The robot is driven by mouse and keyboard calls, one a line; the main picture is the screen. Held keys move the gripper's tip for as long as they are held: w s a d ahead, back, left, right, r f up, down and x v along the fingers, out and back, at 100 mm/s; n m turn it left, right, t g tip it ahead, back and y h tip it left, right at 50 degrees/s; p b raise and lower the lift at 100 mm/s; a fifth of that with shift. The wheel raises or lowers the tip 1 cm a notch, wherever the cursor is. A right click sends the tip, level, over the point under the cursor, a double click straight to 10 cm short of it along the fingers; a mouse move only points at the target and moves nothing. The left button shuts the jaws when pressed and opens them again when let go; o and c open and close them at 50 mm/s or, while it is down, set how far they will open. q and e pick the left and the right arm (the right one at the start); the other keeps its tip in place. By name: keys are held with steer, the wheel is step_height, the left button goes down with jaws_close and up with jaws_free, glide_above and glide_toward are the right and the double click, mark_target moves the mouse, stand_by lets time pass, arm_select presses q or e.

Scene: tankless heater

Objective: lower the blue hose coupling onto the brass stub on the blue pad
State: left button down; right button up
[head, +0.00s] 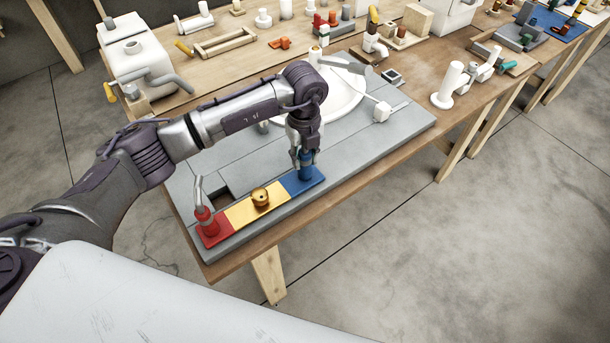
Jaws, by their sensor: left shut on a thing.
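My left gripper (302,157) points down and is shut on the blue hose coupling (306,170). The coupling is upright over the blue pad (315,182), at the right end of a strip of coloured pads. The brass stub on the blue pad is hidden behind or under the coupling. I cannot tell whether the coupling touches the stub or the pad. My right gripper is not in view.
The yellow pad (238,214) carries a bare brass stub (260,196). The red pad (214,238) carries a red coupling (206,217) with a grey pipe. A white basin (352,98) lies behind my gripper. Fittings crowd the back of the workbench (330,213).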

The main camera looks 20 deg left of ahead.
arm_select(q)
steer(key=shift+f+b, duration=0.3)
steer(key=shift+f, duration=0.1)
stand_by(0.4)
steer(key=c, duration=0.8)
jaws_free()
steer(key=shift+o, duration=0.2)
step_height(320, 180, up, 12)
